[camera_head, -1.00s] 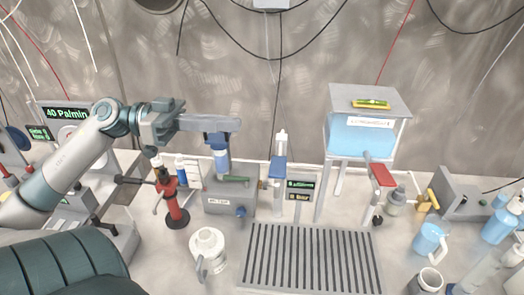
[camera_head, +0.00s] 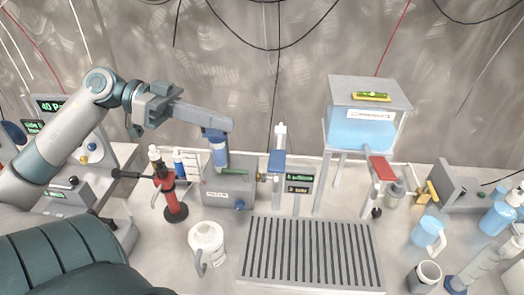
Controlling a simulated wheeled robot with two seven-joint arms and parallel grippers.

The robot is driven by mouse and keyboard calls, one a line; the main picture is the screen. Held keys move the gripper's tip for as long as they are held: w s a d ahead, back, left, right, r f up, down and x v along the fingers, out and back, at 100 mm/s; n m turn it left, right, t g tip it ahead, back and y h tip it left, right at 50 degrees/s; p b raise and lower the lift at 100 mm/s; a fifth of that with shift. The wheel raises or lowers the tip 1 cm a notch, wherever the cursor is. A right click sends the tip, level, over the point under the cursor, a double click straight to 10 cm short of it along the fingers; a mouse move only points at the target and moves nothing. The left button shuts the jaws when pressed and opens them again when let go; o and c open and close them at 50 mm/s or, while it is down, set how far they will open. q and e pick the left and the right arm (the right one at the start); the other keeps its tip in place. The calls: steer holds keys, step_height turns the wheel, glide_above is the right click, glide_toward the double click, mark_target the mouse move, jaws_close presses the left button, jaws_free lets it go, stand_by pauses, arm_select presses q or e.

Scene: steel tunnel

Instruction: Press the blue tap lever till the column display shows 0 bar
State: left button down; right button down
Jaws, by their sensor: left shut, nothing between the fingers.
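The blue tap lever (camera_head: 277,160) is a flat blue plate on a slim white column left of the tank stand. A small dark column display (camera_head: 299,181) with green and yellowish text stands just right of it; the text is too small to read. My left gripper (camera_head: 228,124) comes in from the left, shut and empty. Its tip is left of the lever and higher in the picture, apart from it. It overlaps the top of a blue-and-white cylinder (camera_head: 215,146); I cannot tell whether they touch. My right gripper is out of view.
A grey box (camera_head: 229,187) stands below the cylinder. A red-lever tap (camera_head: 381,169) hangs by the water tank (camera_head: 361,130). A slatted drain tray (camera_head: 312,254) lies in front. A white jug (camera_head: 207,243) and a red hand pump (camera_head: 172,198) stand left of it.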

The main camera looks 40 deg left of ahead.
arm_select(q)
steer(key=p, duration=0.3)
glide_above(277, 160)
steer(key=s+a, duration=0.2)
steer(key=f, duration=0.2)
steer(key=shift+s+f+p, duration=0.15)
steer(key=shift+f+p, duration=0.05)
steer(key=shift+f, duration=0.8)
steer(key=shift+s+f+p, duration=0.1)
steer(key=shift+f+p, duration=0.1)
steer(key=shift+f, duration=0.75)
